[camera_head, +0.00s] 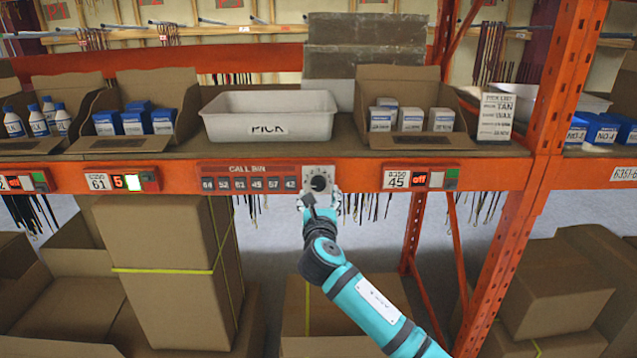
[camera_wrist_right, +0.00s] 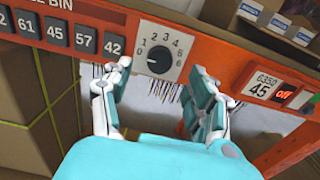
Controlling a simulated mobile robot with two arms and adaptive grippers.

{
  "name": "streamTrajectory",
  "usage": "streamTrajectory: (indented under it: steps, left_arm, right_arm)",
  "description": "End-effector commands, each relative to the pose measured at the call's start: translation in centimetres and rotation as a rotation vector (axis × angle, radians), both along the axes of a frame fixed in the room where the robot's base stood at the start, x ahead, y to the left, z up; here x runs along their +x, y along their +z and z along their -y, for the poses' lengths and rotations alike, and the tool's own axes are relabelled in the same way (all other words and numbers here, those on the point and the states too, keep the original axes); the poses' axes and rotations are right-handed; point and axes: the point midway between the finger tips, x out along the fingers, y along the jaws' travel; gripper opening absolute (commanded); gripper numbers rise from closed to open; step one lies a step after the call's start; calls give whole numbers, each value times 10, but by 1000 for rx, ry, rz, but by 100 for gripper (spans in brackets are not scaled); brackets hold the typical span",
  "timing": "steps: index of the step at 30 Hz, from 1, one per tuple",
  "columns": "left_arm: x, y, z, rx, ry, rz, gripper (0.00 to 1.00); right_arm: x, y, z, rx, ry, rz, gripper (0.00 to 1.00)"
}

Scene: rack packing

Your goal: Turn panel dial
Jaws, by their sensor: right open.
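The panel dial is a black round knob (camera_head: 318,183) on a grey plate with numbers around it, on the orange beam at the right end of the CALL BIN strip (camera_head: 248,180). In the right wrist view the knob (camera_wrist_right: 159,59) shows clearly, with numbers 0 to 6 on its plate; its pointer seems to face the 0 side, but is small. My right gripper (camera_head: 320,203) is just below and in front of the dial. In the wrist view its open fingers (camera_wrist_right: 158,70) are spread to either side of the knob, not visibly touching it. My left gripper is out of view.
A white PICK bin (camera_head: 268,128) stands on the shelf above the dial, between cardboard boxes of small goods. A label panel reading 45 (camera_head: 420,178) is right of the dial. Large cartons (camera_head: 165,270) stand below left. An orange upright (camera_head: 530,200) stands at right.

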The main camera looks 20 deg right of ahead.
Motion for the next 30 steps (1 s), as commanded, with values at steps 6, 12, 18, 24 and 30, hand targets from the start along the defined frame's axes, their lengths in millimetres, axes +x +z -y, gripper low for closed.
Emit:
streamTrajectory:
  steps: [6, 12, 18, 24, 30]
  left_arm:
    - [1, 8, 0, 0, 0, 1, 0]
    - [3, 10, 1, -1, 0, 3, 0]
    - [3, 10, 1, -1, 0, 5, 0]
    - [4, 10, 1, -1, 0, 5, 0]
    - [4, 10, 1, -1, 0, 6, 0]
  right_arm:
    - [35, 1, 10, 1, -3, -1, 59]
    - [50, 0, 15, 0, -1, 1, 59]
    - [54, 0, 16, 1, -1, 0, 59]
    - [53, 0, 16, 1, -1, 1, 54]
    - [53, 0, 16, 1, -1, 0, 28]
